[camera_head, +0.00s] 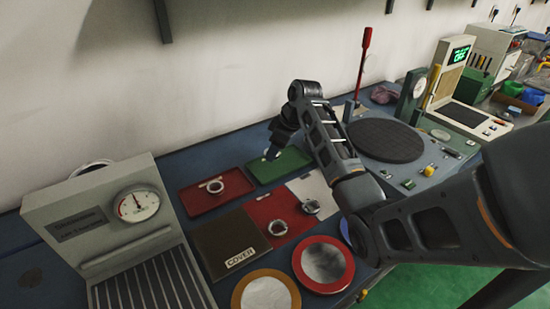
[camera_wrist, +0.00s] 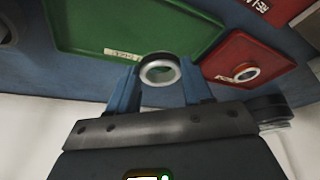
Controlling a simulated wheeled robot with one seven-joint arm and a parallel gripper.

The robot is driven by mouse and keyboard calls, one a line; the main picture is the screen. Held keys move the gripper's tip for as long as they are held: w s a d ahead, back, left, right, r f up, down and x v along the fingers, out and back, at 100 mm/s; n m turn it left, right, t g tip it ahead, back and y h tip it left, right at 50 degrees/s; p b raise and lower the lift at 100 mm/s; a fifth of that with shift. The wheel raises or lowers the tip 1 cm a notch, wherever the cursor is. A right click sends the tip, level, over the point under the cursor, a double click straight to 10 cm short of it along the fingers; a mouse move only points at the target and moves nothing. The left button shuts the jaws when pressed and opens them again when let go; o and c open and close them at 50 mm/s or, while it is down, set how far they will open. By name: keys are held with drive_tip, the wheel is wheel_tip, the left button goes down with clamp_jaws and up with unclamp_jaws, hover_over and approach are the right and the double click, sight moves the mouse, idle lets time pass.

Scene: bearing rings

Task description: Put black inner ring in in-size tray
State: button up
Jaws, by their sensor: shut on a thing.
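The ring sits between the two blue fingers. In the head view my gripper (camera_head: 271,153) is over the green tray (camera_head: 290,167), at its upper left part. The green tray (camera_wrist: 85,42) fills much of the wrist view and looks empty apart from a small label. It is likely the in-size tray, but its label is too small to read. Whether the ring touches the tray is unclear.
A red tray (camera_head: 196,204) with one ring lies left of the green tray. Another red area (camera_head: 265,211) and a white sheet (camera_head: 303,188) hold rings nearby. A brown COVER box (camera_head: 228,241), a gauge box (camera_head: 100,215), two round plates and a dark turntable (camera_head: 385,140) stand around.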

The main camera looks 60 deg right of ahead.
sight(275, 168)
drive_tip(key=shift+w+a+f, duration=0.1)
drive_tip(key=shift+f, duration=1.95)
drive_tip(key=shift+f, duration=0.15)
drive_tip(key=o, duration=1.2)
drive_tip(key=v, duration=1.2)
